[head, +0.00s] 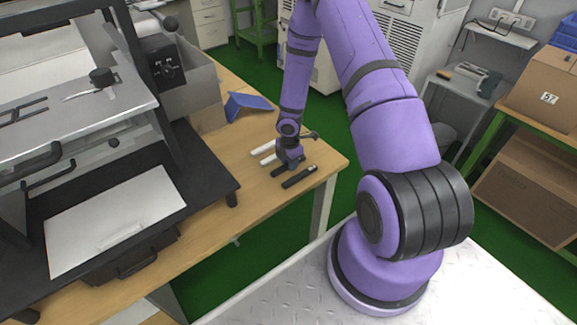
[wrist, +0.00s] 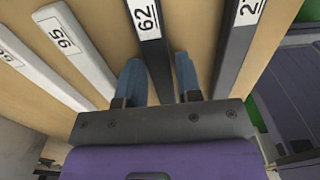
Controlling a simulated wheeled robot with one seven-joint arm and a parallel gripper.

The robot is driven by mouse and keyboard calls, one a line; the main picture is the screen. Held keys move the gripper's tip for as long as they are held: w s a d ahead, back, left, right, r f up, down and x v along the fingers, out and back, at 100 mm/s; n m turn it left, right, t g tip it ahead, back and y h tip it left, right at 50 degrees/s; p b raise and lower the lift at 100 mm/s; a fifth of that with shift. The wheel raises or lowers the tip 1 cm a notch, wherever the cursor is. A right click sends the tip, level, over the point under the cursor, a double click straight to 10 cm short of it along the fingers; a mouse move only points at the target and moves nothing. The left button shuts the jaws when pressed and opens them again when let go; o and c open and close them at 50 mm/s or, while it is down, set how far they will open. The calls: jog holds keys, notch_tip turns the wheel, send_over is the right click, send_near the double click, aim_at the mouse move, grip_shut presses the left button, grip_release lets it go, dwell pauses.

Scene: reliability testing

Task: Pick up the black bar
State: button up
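Two black bars lie on the wooden table near its right end. In the wrist view, one black bar (wrist: 158,70) with a white label reading 62 runs between the two blue fingers of my gripper (wrist: 160,78). The fingers are apart, with gaps beside the bar. The other black bar (wrist: 230,58), its label partly cut off, lies to the right of the fingers. In the head view, my gripper (head: 289,164) is low over the bars and partly hides the first one. The other black bar (head: 299,177) shows in front of it.
White bars (head: 262,150) lie beside the black ones, and one labelled white bar (wrist: 80,45) is left of my fingers. A blue angled object (head: 247,106) and a large machine (head: 80,130) stand on the table (head: 222,212). The table's right edge is close.

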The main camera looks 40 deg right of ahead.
grip_shut()
jog(key=shift+r, duration=0.1)
